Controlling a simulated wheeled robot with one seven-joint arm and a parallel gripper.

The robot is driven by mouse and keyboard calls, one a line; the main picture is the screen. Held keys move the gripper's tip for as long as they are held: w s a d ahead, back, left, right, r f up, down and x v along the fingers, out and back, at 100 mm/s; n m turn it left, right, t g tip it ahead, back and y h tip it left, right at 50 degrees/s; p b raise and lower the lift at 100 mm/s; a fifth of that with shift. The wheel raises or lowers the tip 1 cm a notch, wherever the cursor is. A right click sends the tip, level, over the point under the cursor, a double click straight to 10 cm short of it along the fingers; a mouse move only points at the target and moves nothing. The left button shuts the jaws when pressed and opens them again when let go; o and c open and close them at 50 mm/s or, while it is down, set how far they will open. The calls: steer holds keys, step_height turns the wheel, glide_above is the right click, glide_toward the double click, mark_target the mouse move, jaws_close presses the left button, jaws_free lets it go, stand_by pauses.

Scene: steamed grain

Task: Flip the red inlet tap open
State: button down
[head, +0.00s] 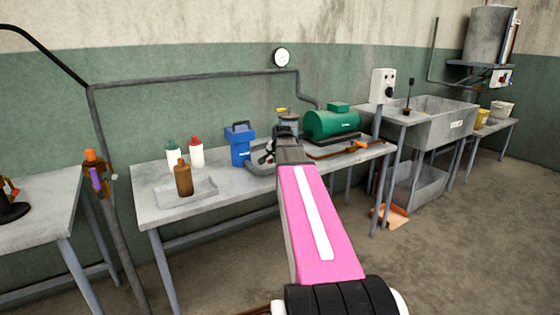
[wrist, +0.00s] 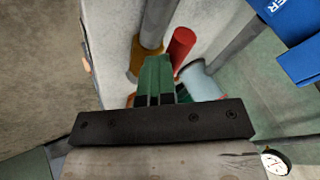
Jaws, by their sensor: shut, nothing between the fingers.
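A red cylindrical handle (wrist: 182,46), which looks like the red inlet tap, shows in the wrist view. It stands just beyond my fingertips, beside a brass-coloured fitting (wrist: 145,62) on a grey pipe (wrist: 158,22). My gripper (wrist: 158,62) is shut and empty, with its green-tipped fingers close together. The fingers overlap the fitting in the picture; I cannot tell whether they touch it. In the head view, my gripper (head: 273,143) is over the bench beside the blue container, and my arm hides most of the tap area.
The blue container (head: 240,144) stands left of my gripper, and the green pump (head: 330,123) stands right. Bottles, including a brown one (head: 183,178), are on the bench (head: 150,212). A gauge (head: 282,57) is above the wall pipe. Open floor lies to the right.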

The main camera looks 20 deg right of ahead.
steer(key=shift+w+a, duration=0.3)
steer(key=shift+w, duration=0.05)
steer(key=shift+w+a, duration=0.1)
stand_by(0.4)
steer(key=s+f+v, duration=0.1)
steer(key=s+v, duration=0.1)
steer(key=v, duration=1)
steer(key=shift+a, duration=0.3)
steer(key=shift+s, duration=0.15)
steer(key=s+a+f+n+g, duration=0.2)
steer(key=s+a+f, duration=0.3)
steer(key=f, duration=0.6)
steer(key=s+a+f+n+g, duration=0.2)
steer(key=s+a+f+n, duration=0.3)
steer(key=f, duration=0.6)
steer(key=s+a+f+n+g+y, duration=0.1)
steer(key=s+a+f+n+g, duration=0.1)
steer(key=s+a+f, duration=0.4)
step_height(320, 180, down, 6)
steer(key=shift+s+a+r+n+g, duration=0.15)
steer(key=shift+s+n+g, duration=0.25)
steer(key=shift+s+n, duration=0.4)
